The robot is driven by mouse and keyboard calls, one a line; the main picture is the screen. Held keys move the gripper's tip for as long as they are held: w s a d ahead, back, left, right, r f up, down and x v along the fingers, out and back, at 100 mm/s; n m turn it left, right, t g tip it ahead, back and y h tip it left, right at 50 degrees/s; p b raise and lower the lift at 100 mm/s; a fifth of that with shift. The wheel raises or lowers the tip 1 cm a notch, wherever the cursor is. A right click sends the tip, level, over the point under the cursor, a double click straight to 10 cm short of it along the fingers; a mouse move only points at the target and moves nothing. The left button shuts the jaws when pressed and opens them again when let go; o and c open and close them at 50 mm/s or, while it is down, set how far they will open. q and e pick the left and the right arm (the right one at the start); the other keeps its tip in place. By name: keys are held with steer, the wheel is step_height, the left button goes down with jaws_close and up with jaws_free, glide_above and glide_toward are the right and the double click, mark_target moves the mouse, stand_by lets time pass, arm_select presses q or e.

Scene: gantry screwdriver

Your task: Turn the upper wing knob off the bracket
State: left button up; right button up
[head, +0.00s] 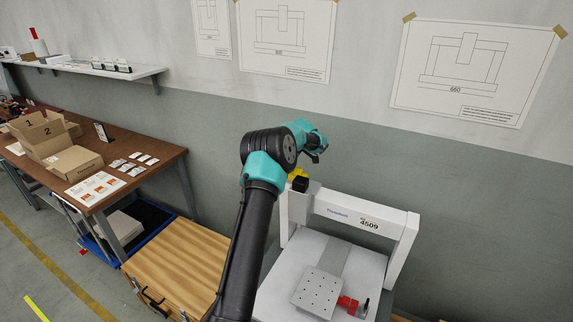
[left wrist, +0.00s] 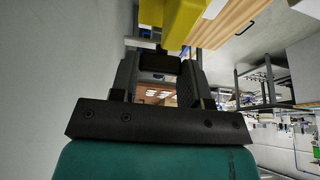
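My left arm reaches up from the bottom of the head view, and its dark gripper end is hidden behind the teal wrist. In the left wrist view my left gripper (left wrist: 160,65) has its two dark fingers apart. A dark shape spans the far end of the gap; I cannot tell whether it is gripped. A large yellow part (left wrist: 185,20) lies just beyond the fingertips. In the head view a yellow part (head: 298,174) and a black block (head: 301,184) sit at the left end of the white gantry (head: 350,211). I cannot pick out the wing knob. My right gripper is not in view.
Below the gantry a plate with holes (head: 317,291) and a red clamp (head: 347,304) sit on the white bed. A wooden-topped cabinet (head: 180,265) stands left of it. A brown workbench (head: 150,160) with boxes is farther left. The wall is close behind the gantry.

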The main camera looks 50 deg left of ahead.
arm_select(q)
steer(key=shift+o, duration=1)
steer(key=shift+r, duration=0.1)
steer(key=v, duration=1.7)
steer(key=shift+r, duration=0.1)
